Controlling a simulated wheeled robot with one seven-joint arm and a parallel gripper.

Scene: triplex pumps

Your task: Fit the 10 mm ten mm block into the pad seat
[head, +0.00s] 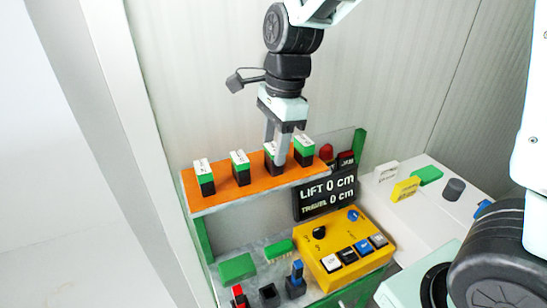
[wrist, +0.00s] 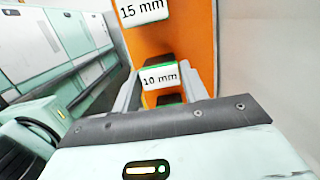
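The 10 mm block (wrist: 160,78) has a white labelled top over green and black. In the wrist view it sits between my gripper's two fingers, with a gap showing at its right side. In the head view my gripper (head: 277,150) points down over the orange shelf, its fingers around the third block from the left (head: 271,165), which they partly hide. My gripper looks open, and the block still stands on the shelf. A small black square socket (head: 268,294) on the lower bench may be the pad seat; I cannot tell for sure.
Similar blocks stand on both sides on the orange shelf (head: 222,194); the neighbouring 15 mm block (wrist: 142,10) is close. Below are a display reading lift 0 cm (head: 325,196), a yellow button box (head: 330,268) and a green pad (head: 237,267). A white wall is behind.

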